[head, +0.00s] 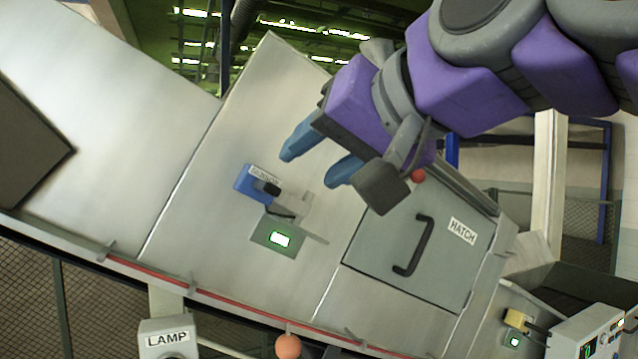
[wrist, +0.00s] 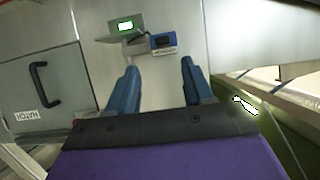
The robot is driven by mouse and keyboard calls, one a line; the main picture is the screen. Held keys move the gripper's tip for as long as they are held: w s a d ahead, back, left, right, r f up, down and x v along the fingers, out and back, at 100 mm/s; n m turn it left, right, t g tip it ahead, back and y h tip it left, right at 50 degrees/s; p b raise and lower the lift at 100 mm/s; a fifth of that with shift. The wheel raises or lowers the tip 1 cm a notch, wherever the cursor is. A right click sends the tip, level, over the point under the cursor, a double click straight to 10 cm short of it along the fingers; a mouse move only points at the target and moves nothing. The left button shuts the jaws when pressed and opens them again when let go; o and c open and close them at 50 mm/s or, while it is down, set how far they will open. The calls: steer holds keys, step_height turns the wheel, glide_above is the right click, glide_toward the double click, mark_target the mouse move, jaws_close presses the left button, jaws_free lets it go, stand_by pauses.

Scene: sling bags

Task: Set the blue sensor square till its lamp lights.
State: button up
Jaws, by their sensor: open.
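The blue sensor (head: 247,186) with a white label and a dark front part sits on a sloped metal panel, left of my gripper in the head view. It also shows in the wrist view (wrist: 163,42), beyond and between my fingertips. My gripper (head: 312,167) is open and empty, its two blue fingers pointing at the panel, apart from the sensor. The fingers show in the wrist view too (wrist: 159,65).
A grey plate with a lit green window (head: 279,239) sits right beside the sensor, with a small bracket (head: 292,205) between. A hatch (head: 385,265) with a black handle is to the right. A red strip (head: 230,302) runs along the panel's lower edge.

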steer(key=v, duration=0.5)
steer(key=shift+s, duration=0.1)
stand_by(0.3)
steer(key=w+d+f+m+g+h+b, duration=0.1)
steer(key=d+f+g+h+b, duration=0.35)
steer(key=f, duration=1.65)
steer(key=w+f+m+g+h+b, duration=0.1)
steer(key=f+b, duration=0.7)
steer(key=f, duration=1.4)
steer(key=s+d+f+g+h+b, duration=0.1)
steer(key=s+f, duration=0.5)
steer(key=f, duration=0.6)
steer(key=s+d+f+g+h+b, duration=0.1)
steer(key=s+d+f+g+b, duration=0.2)
steer(key=f, duration=1)
steer(key=s+d+f+g+h+b, duration=0.1)
steer(key=s+d+f+g+b, duration=0.1)
steer(key=s+d+f+b, duration=0.2)
steer(key=s+f+b, duration=0.3)
steer(key=s+f, duration=0.2)
steer(key=f, duration=0.3)
steer(key=shift+s+d+f, duration=0.3)
steer(key=shift+s, duration=0.1)
